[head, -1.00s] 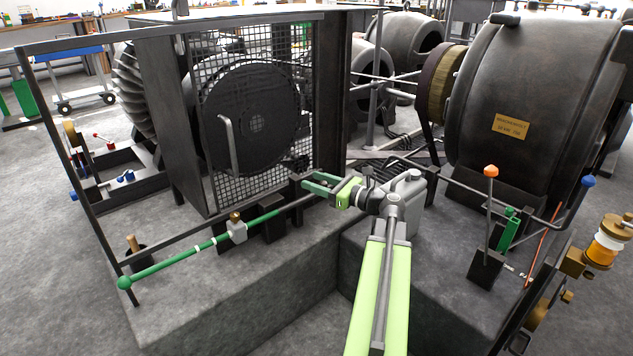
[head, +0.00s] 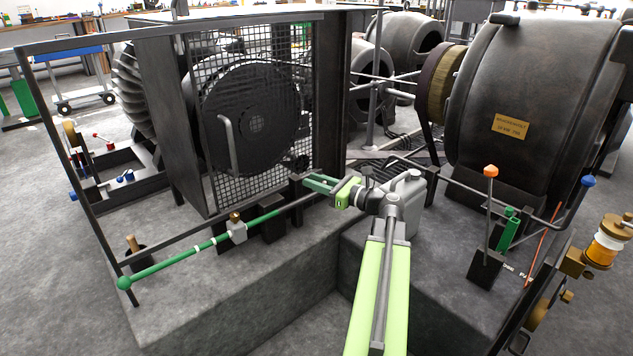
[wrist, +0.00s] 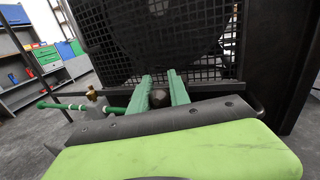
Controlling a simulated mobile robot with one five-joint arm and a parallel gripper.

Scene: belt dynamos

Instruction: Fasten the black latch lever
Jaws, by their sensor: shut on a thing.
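My gripper (head: 312,185) is at the lower right corner of the mesh guard in the head view. In the wrist view its two green fingers stand on either side of a dark rounded knob, which I take to be the end of the black latch lever (wrist: 159,98). The fingers are shut on it. The rest of the lever is hidden behind the fingers and the wrist. In the head view the lever cannot be made out clearly against the dark frame post.
A mesh guard (head: 205,100) stands over a dark wheel (head: 255,120). A green rod (head: 165,262) with a ball end runs left from near my gripper. Orange-tipped and blue-tipped levers (head: 490,200) are at the right.

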